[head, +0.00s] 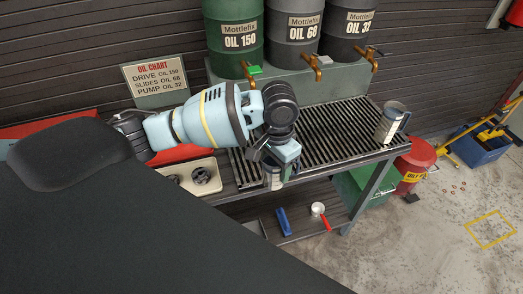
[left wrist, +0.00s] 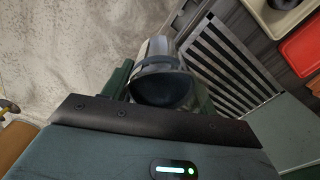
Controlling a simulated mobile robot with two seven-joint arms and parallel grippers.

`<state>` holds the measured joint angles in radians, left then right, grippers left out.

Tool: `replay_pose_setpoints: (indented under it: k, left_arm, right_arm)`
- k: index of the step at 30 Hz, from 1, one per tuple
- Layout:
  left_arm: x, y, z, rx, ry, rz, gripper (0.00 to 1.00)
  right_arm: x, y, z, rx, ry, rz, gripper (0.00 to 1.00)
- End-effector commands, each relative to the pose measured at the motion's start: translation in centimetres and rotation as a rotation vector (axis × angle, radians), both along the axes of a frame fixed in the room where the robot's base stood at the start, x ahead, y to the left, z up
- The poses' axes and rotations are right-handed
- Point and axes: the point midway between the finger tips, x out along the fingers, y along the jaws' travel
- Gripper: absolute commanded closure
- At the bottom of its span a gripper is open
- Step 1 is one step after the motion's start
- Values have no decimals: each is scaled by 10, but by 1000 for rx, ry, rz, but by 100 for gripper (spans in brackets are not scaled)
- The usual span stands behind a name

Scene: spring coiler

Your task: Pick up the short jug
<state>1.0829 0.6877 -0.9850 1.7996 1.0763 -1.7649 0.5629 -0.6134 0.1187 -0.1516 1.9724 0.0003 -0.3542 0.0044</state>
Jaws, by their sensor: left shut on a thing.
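My left gripper (head: 274,172) reaches over the front edge of the slatted grate and is shut on a metal jug (head: 272,183). The arm and fingers hide much of this jug in the head view. In the left wrist view the held jug (left wrist: 158,62) shows as a shiny metal body with a dark part towards the camera, just beyond the gripper. I cannot tell from the head view whether it touches the grate. A second metal jug (head: 391,122) with a dark handle stands upright at the right end of the grate. My right gripper is not in view.
Oil drums (head: 233,40) with brass taps (head: 313,66) stand behind the slatted grate (head: 335,135). A beige tray (head: 188,180) lies left of it. A red bin (head: 415,160) stands right.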

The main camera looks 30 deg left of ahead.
Motion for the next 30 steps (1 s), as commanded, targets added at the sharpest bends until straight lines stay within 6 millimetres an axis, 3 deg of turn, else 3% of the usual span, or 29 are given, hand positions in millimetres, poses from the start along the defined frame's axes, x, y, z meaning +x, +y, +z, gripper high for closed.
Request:
replay_pose_setpoints:
  k: [1, 6, 12, 26, 30]
  left_arm:
    - [-5, -13, 3, -4, -4, -6, 68]
    - [-21, -42, 5, -2, -2, -3, 68]
    - [-30, -60, 7, -2, -2, -1, 68]
    - [-33, -64, 7, 1, -1, 2, 68]
    - [-35, -55, 16, 1, -7, 45, 68]
  right_arm:
    - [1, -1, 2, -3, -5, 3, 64]
    - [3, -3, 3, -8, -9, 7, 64]
    - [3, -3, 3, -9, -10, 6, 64]
    - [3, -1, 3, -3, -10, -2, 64]
    - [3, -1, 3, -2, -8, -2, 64]
